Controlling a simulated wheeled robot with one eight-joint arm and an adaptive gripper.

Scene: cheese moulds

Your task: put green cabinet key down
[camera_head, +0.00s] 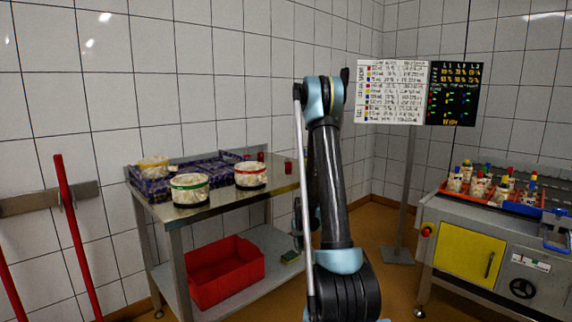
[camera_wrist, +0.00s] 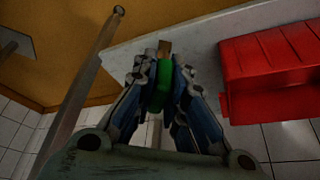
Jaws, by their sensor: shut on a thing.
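My gripper (camera_wrist: 164,75) is shut on the green cabinet key (camera_wrist: 162,88) in the wrist view. The green part stands between the two fingertips, and the fingers hide most of the rest. A small brown piece (camera_wrist: 164,48) shows just beyond the fingertips; I cannot tell whether it belongs to the key. Behind them is the pale lower shelf (camera_wrist: 205,35) of the steel table. I cannot tell whether the key touches the shelf. In the head view my arm hides most of the gripper, which is low beside the table's right end.
A red crate (camera_head: 222,272) stands on the lower shelf, to the right in the wrist view (camera_wrist: 272,70). A small green and brown block (camera_head: 290,257) shows near the shelf's right end. Cheese moulds stand on the tabletop (camera_head: 215,205). A table leg (camera_wrist: 90,65) is close on the left.

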